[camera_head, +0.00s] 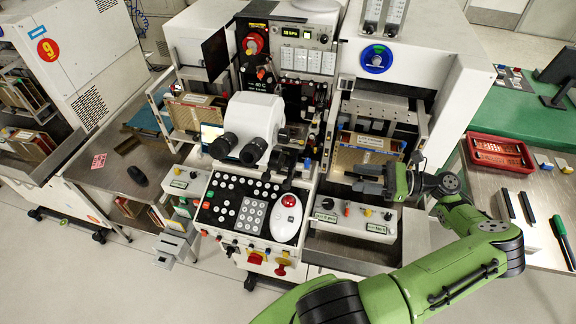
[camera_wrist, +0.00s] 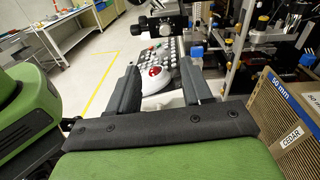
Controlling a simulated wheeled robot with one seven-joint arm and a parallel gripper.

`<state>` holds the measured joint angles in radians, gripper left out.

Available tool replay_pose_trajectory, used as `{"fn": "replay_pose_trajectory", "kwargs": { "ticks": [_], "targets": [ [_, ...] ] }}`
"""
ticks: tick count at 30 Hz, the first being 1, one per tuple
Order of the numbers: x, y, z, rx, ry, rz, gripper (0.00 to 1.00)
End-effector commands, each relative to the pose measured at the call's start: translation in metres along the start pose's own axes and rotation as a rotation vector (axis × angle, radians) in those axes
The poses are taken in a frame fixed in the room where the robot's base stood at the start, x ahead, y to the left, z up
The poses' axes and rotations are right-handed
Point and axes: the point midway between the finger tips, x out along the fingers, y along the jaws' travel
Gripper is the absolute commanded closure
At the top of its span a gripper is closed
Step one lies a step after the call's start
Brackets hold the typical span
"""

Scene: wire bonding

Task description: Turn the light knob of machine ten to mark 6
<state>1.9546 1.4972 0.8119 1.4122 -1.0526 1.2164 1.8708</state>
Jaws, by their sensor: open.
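The middle machine (camera_head: 460,65) carries a round blue badge (camera_head: 377,59) whose number I cannot read clearly. A large red knob (camera_head: 253,43) sits on its upper left panel, and a small dark knob (camera_head: 323,38) sits beside a lit display (camera_head: 296,31). I cannot tell which knob is the light knob, and no mark 6 is legible. My gripper (camera_head: 362,179) is open and empty, pointing left above the small right-hand switch box (camera_head: 352,219). In the wrist view the open jaws (camera_wrist: 158,68) frame the console's white and red trackball, apart from it.
A keypad console (camera_head: 240,208) and a white microscope head (camera_head: 252,125) stand left of my gripper. A cardboard box (camera_head: 365,152) is close behind it and shows at right in the wrist view (camera_wrist: 262,110). A red crate (camera_head: 500,152) sits on the right-hand bench.

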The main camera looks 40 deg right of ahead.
Motion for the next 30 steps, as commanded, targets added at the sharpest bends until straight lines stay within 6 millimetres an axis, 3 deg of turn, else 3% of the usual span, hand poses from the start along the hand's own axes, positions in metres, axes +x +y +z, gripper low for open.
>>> {"fn": "replay_pose_trajectory", "kwargs": {
  "ticks": [2,5,8,21,25,30],
  "targets": [
    [-0.018,0.002,-0.006,0.022,-0.051,-0.063,0.50],
    [-0.020,0.002,-0.007,0.034,-0.068,-0.081,0.50],
    [-0.004,0.001,-0.004,0.036,-0.065,-0.072,0.50],
    [0.105,-0.007,0.003,0.037,-0.064,-0.072,0.50],
    [0.125,-0.009,0.003,0.035,-0.064,-0.075,0.50],
    [0.135,-0.010,0.002,0.036,-0.063,-0.078,0.50]
  ]
}}
